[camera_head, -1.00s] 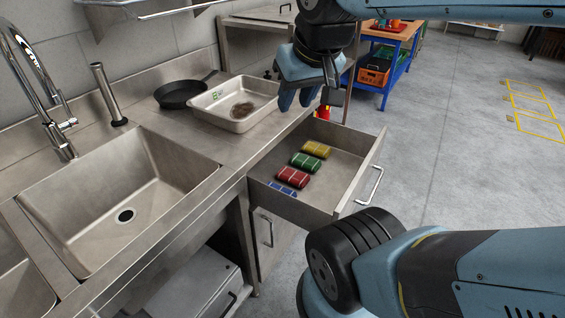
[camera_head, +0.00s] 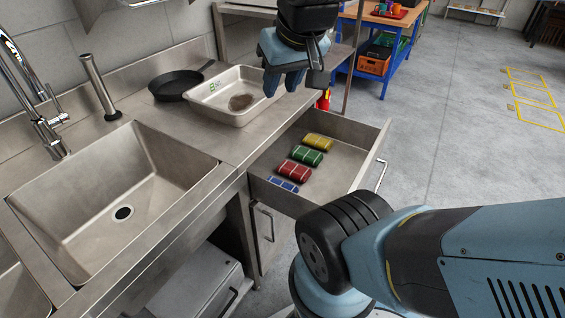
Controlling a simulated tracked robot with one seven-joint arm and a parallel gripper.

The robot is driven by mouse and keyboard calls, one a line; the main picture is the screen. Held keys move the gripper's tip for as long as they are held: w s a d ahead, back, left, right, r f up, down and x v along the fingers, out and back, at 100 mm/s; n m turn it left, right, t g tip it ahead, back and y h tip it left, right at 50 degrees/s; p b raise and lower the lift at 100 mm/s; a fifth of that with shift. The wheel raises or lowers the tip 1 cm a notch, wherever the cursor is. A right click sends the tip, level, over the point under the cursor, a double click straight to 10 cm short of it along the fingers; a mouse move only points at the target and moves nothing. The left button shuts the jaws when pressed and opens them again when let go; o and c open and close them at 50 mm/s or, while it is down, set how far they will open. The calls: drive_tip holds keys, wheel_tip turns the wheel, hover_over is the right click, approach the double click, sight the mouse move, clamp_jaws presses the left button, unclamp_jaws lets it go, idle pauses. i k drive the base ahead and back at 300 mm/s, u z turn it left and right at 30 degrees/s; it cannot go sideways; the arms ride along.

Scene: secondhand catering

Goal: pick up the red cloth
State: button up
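The red cloth (camera_head: 294,171) is a small folded bundle with pale lines, lying in an open steel drawer (camera_head: 344,162). It lies in a row with a yellow cloth (camera_head: 319,142) and a green cloth (camera_head: 306,156) behind it and a blue cloth (camera_head: 283,184) in front, partly hidden by the drawer's front left wall. My gripper (camera_head: 281,84) hangs above the counter at the right of the steel tray, higher than the drawer and apart from the cloths. Its blue fingers point down and look spread with nothing between them.
A steel tray (camera_head: 207,112) with a brown stain stands on the counter, beside a black pan (camera_head: 170,88). A sink (camera_head: 70,215) with a tap lies left. The drawer handle (camera_head: 380,175) juts out right. A blue trolley (camera_head: 384,60) stands behind.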

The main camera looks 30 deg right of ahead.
sight(301, 174)
drive_tip(key=u, duration=1)
drive_tip(key=i, duration=0.1)
drive_tip(key=z, duration=2.55)
drive_tip(key=k, duration=1.35)
drive_tip(key=u, duration=0.1)
drive_tip(key=i, duration=1)
drive_tip(key=u, duration=0.15)
